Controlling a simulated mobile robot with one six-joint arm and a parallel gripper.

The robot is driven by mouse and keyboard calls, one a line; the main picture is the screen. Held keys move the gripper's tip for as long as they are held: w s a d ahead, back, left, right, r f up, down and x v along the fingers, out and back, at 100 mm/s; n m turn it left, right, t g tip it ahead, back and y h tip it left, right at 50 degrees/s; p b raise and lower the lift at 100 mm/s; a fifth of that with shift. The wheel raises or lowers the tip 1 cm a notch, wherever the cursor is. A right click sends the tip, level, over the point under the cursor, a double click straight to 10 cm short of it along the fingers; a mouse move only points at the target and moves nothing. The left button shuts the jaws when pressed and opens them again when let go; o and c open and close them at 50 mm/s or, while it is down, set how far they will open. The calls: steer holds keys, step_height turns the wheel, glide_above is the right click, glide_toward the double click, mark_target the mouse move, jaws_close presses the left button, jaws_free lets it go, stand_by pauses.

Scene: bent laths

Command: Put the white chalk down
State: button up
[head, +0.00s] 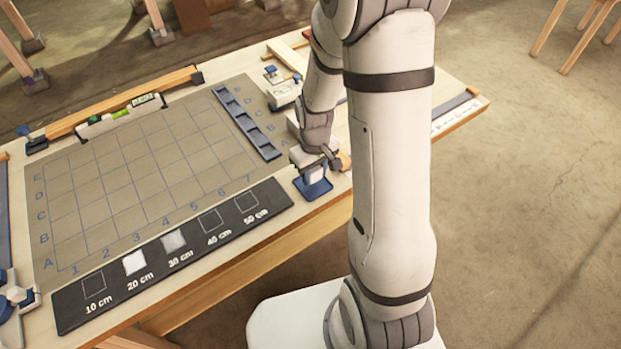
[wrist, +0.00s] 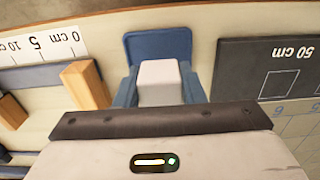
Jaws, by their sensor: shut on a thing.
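The white chalk (wrist: 158,78) is a pale block in the wrist view, held upright between the jaws of my gripper (wrist: 158,92). It also shows in the head view (head: 317,173), small and partly hidden by my gripper (head: 318,166). A blue tray (wrist: 160,44) lies right behind and below the chalk; in the head view the tray (head: 314,190) is near the table's front edge. My gripper is shut on the chalk. I cannot tell whether the chalk's underside touches the tray, as it is hidden.
A dark strip (head: 191,255) with squares marked 10 to 50 cm lies left of the tray. A gridded board (head: 140,165) and a blue rack (head: 246,120) are behind it. A wooden block (wrist: 86,84) stands close beside the gripper, by a white ruler (wrist: 40,45).

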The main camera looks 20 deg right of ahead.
steer(key=shift+f, duration=1.45)
steer(key=shift+f, duration=0.2)
steer(key=o, duration=0.9)
steer(key=shift+o, duration=0.2)
steer(key=shift+r, duration=0.1)
step_height(320, 180, up, 12)
step_height(320, 180, up, 9)
steer(key=m+t, duration=0.2)
glide_above(314, 179)
steer(key=s, duration=0.5)
steer(key=s+r+m+t, duration=0.1)
steer(key=s+r, duration=0.3)
steer(key=s, duration=0.3)
steer(key=shift+s+a+m, duration=0.3)
